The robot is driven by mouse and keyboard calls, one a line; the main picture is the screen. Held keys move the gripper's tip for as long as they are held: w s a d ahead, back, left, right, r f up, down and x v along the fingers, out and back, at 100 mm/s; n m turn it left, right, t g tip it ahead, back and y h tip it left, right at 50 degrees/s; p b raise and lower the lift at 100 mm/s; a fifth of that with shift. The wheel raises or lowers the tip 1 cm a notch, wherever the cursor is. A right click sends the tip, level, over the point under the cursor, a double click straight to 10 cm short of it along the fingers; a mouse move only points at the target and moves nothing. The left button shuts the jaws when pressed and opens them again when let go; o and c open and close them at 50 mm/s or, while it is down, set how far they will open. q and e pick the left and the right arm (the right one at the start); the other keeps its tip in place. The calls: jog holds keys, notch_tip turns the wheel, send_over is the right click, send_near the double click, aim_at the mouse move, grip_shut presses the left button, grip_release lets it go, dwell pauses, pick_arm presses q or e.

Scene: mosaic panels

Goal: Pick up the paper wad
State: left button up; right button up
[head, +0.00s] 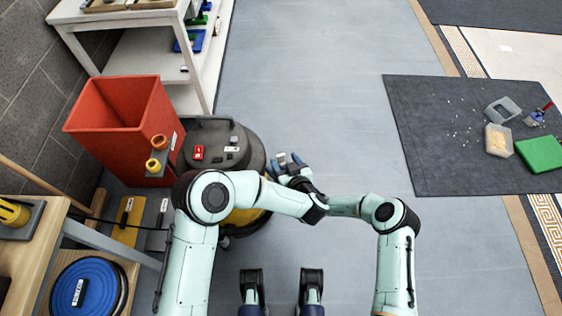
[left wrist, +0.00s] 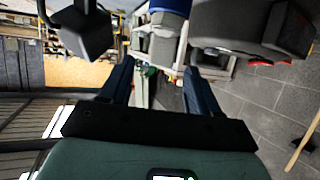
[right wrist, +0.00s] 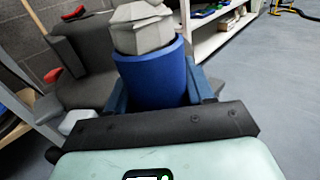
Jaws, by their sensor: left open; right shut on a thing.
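The paper wad is a pale grey crumpled lump; it shows in the right wrist view (right wrist: 142,28), sticking out of the top of a blue cylinder (right wrist: 155,78). My right gripper (right wrist: 157,88) is shut on that blue cylinder. In the left wrist view the wad (left wrist: 157,45) lies ahead between the two open blue fingers of my left gripper (left wrist: 159,78), with the blue cylinder (left wrist: 170,6) beyond it. In the head view my left gripper (head: 285,161) is at the wad (head: 282,157); I cannot tell whether it touches. My right gripper is mostly hidden there.
A black vacuum cleaner (head: 245,150) stands close to the grippers. A red bin (head: 120,110) and white shelves (head: 140,70) are at the left. A dark mat (head: 430,130) with a green box (head: 540,153) lies at the right. The floor between is clear.

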aim_at(282, 157)
pick_arm(q)
jog(key=x, duration=0.4)
jog(key=shift+f, duration=0.2)
jog(key=c, duration=1)
jog(key=shift+r, duration=0.15)
jog(key=shift+r, duration=7.9)
pick_arm(e)
jog(key=o, duration=1.2)
jog(key=shift+d, duration=0.1)
